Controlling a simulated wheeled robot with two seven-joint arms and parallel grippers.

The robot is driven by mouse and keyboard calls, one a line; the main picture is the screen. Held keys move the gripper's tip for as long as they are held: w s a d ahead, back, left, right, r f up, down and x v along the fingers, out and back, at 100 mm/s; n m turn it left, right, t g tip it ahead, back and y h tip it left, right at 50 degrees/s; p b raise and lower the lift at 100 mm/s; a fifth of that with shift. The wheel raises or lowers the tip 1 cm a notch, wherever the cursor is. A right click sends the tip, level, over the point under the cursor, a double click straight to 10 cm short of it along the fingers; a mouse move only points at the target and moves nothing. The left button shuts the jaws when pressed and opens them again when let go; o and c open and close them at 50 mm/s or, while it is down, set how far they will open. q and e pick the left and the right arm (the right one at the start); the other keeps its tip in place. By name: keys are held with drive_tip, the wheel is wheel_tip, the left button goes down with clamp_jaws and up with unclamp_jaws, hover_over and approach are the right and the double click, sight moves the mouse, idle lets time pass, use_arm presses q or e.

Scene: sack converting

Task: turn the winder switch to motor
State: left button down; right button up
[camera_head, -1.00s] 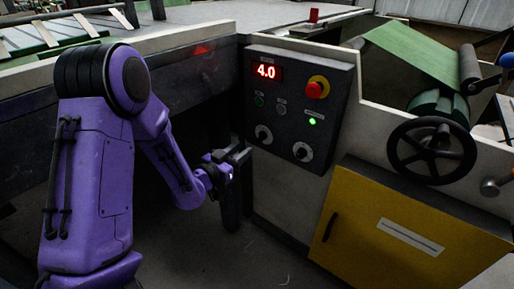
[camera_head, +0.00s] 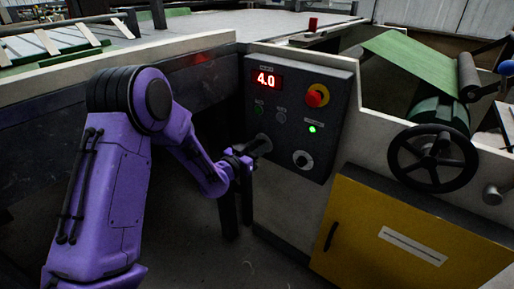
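The dark control panel (camera_head: 292,122) stands on the machine's front, with a red display reading 4.0. Two rotary switches sit low on it. The right one (camera_head: 302,160) shows a pale round plate and a dark knob. The labels are too small to read, so I cannot tell which is the winder switch. My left gripper points at the left switch's place, at or very near it. Its fingers are dark and small, and their opening and any contact cannot be made out. My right gripper is out of view.
A red emergency button (camera_head: 316,96) on yellow and a lit green lamp (camera_head: 312,129) sit above the right switch. A black handwheel (camera_head: 433,158) stands to the right, above a yellow cabinet door (camera_head: 395,235). A green web (camera_head: 415,62) runs over the machine behind.

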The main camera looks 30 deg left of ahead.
use_arm(q)
drive_tip(key=shift+d+f+m+b, duration=0.1)
drive_tip(key=shift+m+b, duration=0.9)
drive_tip(key=shift+m, duration=1.2)
drive_tip(key=shift+f+m+b, duration=0.1)
drive_tip(key=shift+m+b, duration=0.85)
drive_tip(key=shift+m, duration=1.25)
drive_tip(key=shift+r, duration=0.1)
drive_tip(key=c, duration=1.2)
unclamp_jaws()
